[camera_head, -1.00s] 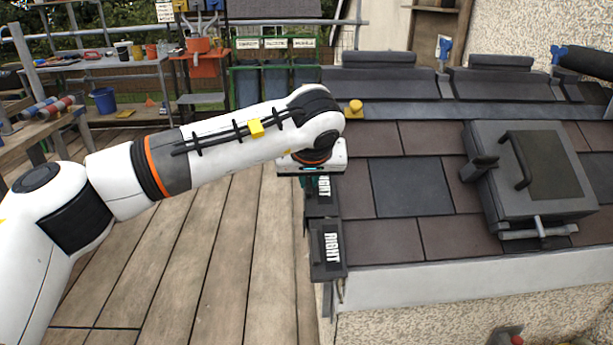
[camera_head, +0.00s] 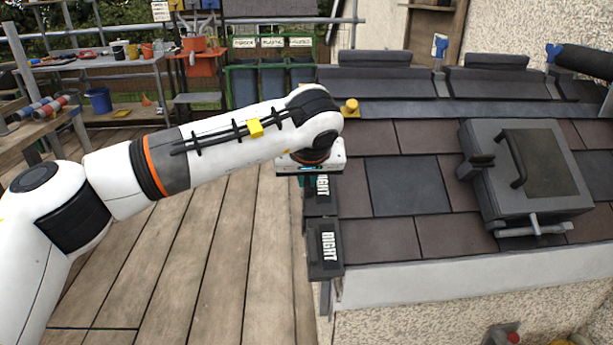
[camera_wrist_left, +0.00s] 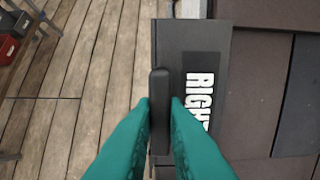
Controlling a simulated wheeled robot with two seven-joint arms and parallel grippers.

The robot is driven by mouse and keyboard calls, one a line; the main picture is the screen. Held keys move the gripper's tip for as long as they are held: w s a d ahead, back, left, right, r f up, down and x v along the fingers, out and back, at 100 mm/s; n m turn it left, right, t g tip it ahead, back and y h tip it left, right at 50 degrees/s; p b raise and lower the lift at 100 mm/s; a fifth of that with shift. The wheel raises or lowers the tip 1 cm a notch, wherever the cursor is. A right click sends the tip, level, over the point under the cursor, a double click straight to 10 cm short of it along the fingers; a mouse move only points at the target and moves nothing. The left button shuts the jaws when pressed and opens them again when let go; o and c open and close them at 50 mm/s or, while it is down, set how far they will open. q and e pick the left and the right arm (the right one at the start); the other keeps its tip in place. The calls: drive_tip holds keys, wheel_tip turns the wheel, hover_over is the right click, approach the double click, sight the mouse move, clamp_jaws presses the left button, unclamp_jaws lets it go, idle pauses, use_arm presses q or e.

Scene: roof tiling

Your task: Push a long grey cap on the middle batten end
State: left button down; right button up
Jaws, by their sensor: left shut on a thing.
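My left gripper (camera_head: 308,174) is at the left edge of the roof, its green fingers pointing down. In the left wrist view its fingers (camera_wrist_left: 160,108) are shut on the thin upright dark grip (camera_wrist_left: 159,82) of a long grey cap (camera_wrist_left: 193,35) lettered RIGHT. In the head view this held cap (camera_head: 321,204) lies along the roof's left edge, partly hidden by my gripper. A second grey cap lettered RIGHT (camera_head: 318,262) sits just below it at the eave corner. The batten ends are hidden, so I cannot tell how far the held cap is seated. My right gripper is out of view.
Brown and dark tiles (camera_head: 409,186) cover the roof to the right. A grey roof hatch (camera_head: 482,198) stands there. A yellow knob (camera_head: 350,106) is near my wrist. Wooden decking (camera_head: 215,250) left of the roof is clear. A workbench (camera_head: 105,62) and blue bucket (camera_head: 99,101) are farther back.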

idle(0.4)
use_arm(q)
drive_tip(key=c, duration=1.4)
unclamp_jaws()
drive_tip(key=shift+o, duration=0.2)
drive_tip(key=shift+r, duration=0.15)
